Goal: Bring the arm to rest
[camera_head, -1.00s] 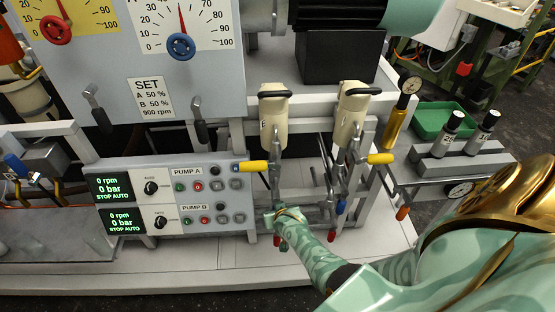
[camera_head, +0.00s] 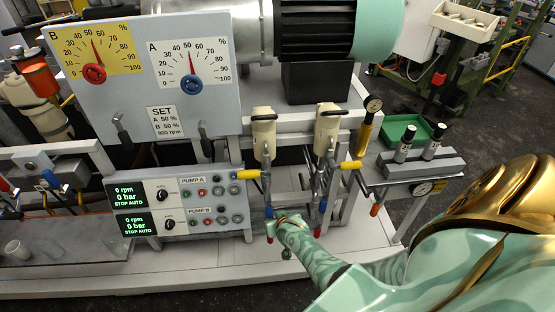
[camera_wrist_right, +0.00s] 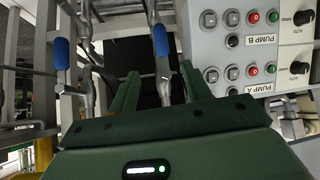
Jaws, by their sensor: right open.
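My right gripper (camera_head: 276,228) is small there and partly hidden by the wrist. In the right wrist view its two green fingers (camera_wrist_right: 160,88) stand apart, open. A metal lever with a blue grip (camera_wrist_right: 160,41) shows in the gap between them; I cannot tell how far beyond the fingertips it is. A second blue grip (camera_wrist_right: 61,53) is to the left of the fingers. My left gripper is not in view.
The pump panel (camera_head: 180,200) with buttons and two displays is left of the gripper. Two cream funnels (camera_head: 263,135) (camera_head: 327,130) and yellow handles (camera_head: 248,174) stand above it. A dial board (camera_head: 140,85) is at upper left. The pale base ledge (camera_head: 180,275) is clear in front.

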